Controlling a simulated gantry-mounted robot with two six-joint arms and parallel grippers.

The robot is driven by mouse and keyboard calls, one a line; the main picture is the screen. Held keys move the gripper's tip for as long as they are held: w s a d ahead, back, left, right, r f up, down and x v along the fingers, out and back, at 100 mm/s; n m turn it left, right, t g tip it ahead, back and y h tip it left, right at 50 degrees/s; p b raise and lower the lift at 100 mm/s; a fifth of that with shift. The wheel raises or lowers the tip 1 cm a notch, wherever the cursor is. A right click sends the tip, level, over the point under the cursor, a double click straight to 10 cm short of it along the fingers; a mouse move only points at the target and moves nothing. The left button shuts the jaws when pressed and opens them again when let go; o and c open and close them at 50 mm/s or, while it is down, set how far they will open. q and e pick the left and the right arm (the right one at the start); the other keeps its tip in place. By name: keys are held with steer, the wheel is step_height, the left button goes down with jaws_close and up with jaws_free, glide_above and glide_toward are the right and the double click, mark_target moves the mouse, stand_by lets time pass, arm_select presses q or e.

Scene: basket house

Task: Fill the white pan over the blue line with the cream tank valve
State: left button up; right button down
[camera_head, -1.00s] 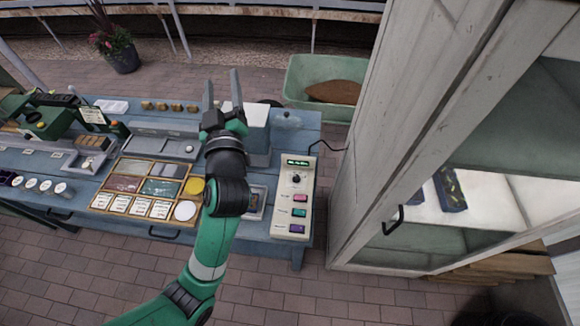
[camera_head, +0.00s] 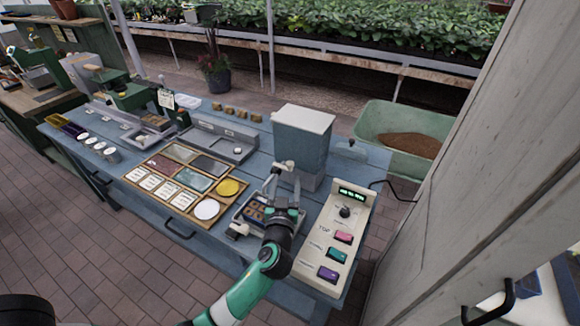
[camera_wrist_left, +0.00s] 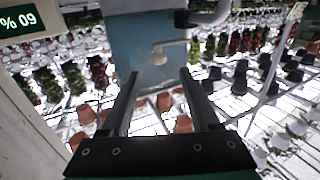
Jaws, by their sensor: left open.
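A blue-grey tank (camera_head: 302,143) with a white lid stands at the back right of the blue bench. Its cream valve (camera_head: 286,166) sticks out from the front; in the left wrist view a cream spout (camera_wrist_left: 170,47) shows on the tank's face. My left gripper (camera_head: 281,184) is open and empty, in front of the tank near the valve. A shallow pale-rimmed tray (camera_head: 240,212) with brown pieces sits below, partly hidden by the gripper. I cannot tell whether it is the white pan, and no blue line is readable. My right gripper is out of view.
A cream control box (camera_head: 333,240) with a display, knob and coloured buttons stands right of the gripper. A wooden tray (camera_head: 150,196) of cards and coloured panels lies left. A green tub (camera_head: 405,130) and a cabinet (camera_head: 475,185) stand right.

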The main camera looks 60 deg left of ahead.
mark_target(289, 167)
arm_select(q)
steer(key=b+x, duration=0.1)
steer(key=x, duration=0.7)
steer(key=shift+w+a+r, duration=0.1)
steer(key=shift+w+a, duration=0.05)
jaws_close()
